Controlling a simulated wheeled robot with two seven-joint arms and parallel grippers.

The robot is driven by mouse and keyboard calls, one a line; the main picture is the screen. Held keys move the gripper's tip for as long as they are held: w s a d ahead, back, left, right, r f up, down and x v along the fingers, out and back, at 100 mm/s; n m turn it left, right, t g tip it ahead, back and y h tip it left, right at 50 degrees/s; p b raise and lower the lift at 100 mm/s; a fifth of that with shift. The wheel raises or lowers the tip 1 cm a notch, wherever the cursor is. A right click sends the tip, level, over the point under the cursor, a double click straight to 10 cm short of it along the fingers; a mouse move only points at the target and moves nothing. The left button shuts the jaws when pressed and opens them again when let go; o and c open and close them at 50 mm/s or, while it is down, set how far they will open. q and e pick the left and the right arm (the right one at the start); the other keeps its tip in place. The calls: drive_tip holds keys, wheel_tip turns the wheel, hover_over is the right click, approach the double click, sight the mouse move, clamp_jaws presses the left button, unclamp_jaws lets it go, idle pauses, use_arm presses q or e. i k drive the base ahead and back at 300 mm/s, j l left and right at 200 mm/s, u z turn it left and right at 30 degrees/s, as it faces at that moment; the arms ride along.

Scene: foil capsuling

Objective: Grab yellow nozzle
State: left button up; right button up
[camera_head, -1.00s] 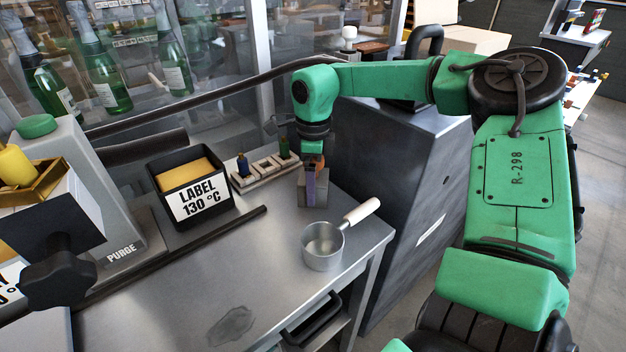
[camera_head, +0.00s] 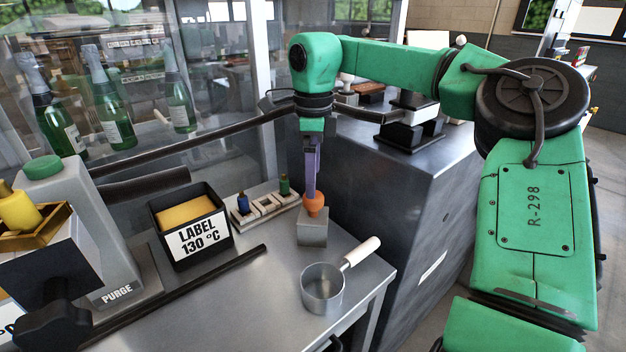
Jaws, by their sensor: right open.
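A yellow nozzle-like piece (camera_head: 18,210) sits in a brass-coloured holder (camera_head: 40,226) on the machine at the far left, partly cut off by the picture edge. A blue nozzle (camera_head: 243,203) and a green nozzle (camera_head: 284,186) stand in a pale rack (camera_head: 264,206) with slots between them. An orange nozzle (camera_head: 314,203) stands on a small grey block (camera_head: 312,228). My right gripper (camera_head: 312,188) points down with its purple fingers just above the orange nozzle. It is open; whether it touches the orange nozzle is hard to tell. My left gripper is out of view.
A metal pan (camera_head: 323,287) with a pale handle stands near the front edge of the steel table (camera_head: 225,310). A black label bin (camera_head: 190,226) stands behind a dark rail (camera_head: 185,298). A grey cabinet (camera_head: 410,220) borders the table on the right.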

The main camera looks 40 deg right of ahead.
sight(18, 211)
drive_tip(key=k, duration=1)
